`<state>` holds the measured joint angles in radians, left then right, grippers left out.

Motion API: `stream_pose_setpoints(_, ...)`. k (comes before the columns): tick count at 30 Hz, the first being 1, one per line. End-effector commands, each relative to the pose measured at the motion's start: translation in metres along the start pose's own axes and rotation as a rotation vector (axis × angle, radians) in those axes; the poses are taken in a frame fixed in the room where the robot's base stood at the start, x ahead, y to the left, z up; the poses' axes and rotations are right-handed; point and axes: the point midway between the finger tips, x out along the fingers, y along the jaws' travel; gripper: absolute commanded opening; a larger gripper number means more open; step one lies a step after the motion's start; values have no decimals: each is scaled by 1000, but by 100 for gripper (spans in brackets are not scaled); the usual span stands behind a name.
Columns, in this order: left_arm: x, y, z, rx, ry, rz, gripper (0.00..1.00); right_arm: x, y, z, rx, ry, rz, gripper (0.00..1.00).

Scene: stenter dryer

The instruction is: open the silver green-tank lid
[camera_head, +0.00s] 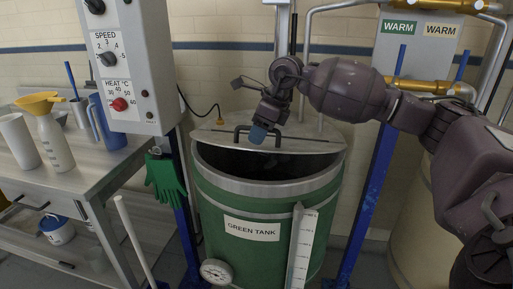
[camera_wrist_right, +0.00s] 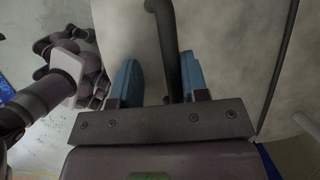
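The green tank (camera_head: 221,203) stands in the middle of the head view, its front opening showing a dark interior. The silver lid (camera_head: 312,139) covers the rear part of its top. A dark bar handle (camera_head: 237,136) sits on the lid. My right gripper (camera_head: 258,134) points down at the handle, with blue fingertips. In the right wrist view, the right gripper (camera_wrist_right: 157,82) has its fingers apart, with the handle bar (camera_wrist_right: 166,45) between them, nearer the right-hand finger. Contact cannot be told. My left gripper does not show in the head view.
A control box (camera_head: 124,65) hangs at upper left, with a green glove (camera_head: 165,178) below it. A bench (camera_head: 95,165) with bottles and jugs stands left. Blue posts (camera_head: 369,190) flank the tank. A gauge (camera_head: 215,272) and a white scale (camera_head: 301,245) are at its front.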

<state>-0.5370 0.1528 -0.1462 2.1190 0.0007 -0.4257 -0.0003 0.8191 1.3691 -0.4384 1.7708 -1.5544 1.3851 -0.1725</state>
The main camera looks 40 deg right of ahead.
Motion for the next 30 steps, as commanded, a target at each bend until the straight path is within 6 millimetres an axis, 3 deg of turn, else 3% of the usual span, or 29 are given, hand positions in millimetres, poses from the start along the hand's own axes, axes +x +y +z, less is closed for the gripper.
stream_pose_setpoints(1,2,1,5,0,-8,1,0,10,3,-3,-15,4,-27,40)
stream_pose_setpoints(11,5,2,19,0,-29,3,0,42,16,-15,-90,1,-211,40)
stream_pose_setpoints(12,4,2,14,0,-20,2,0,28,16,-13,-87,-3,-214,40)
stream_pose_setpoints(15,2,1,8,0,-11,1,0,10,20,-12,-87,-4,-213,40)
stream_pose_setpoints(30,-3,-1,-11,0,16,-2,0,-68,36,-14,-85,-3,-210,40)
